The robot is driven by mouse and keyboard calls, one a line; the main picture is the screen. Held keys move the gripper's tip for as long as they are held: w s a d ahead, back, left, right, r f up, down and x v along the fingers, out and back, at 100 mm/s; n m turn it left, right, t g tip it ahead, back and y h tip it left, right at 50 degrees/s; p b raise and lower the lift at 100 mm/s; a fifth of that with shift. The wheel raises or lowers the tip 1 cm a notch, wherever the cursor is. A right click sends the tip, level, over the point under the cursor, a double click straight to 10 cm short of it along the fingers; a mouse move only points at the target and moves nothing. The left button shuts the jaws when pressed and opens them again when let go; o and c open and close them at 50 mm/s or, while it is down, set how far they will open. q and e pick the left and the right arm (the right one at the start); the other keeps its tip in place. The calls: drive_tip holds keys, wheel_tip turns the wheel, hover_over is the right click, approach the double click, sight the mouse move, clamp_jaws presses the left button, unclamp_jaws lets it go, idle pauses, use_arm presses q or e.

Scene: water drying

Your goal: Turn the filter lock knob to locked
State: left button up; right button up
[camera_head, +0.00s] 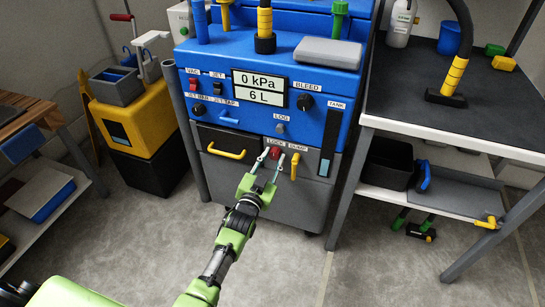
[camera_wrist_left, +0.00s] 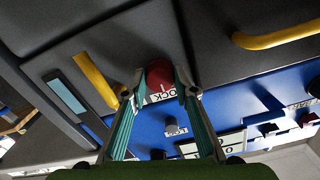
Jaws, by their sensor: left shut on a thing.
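The red filter lock knob (camera_head: 275,153) sits on the grey lower front of the blue machine, under the LOCK label (camera_head: 276,142). In the left wrist view the red knob (camera_wrist_left: 160,78) is between my fingertips. My left gripper (camera_head: 270,162) reaches it from the front and is shut on it, one finger on each side. The fingers partly cover the knob and its label, so I cannot tell which way it is turned. My right gripper is in neither view.
A yellow handle (camera_head: 295,166) stands close to the right of the knob, under DUMP. A yellow drawer handle (camera_head: 227,153) is to the left. The blue panel (camera_head: 240,115) with its knobs is above. A grey table (camera_head: 440,75) stands at right. The floor in front is clear.

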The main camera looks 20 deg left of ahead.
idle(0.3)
use_arm(q)
drive_tip(key=o, duration=1.1)
drive_tip(key=s, duration=1.2)
drive_tip(key=shift+a, duration=0.2)
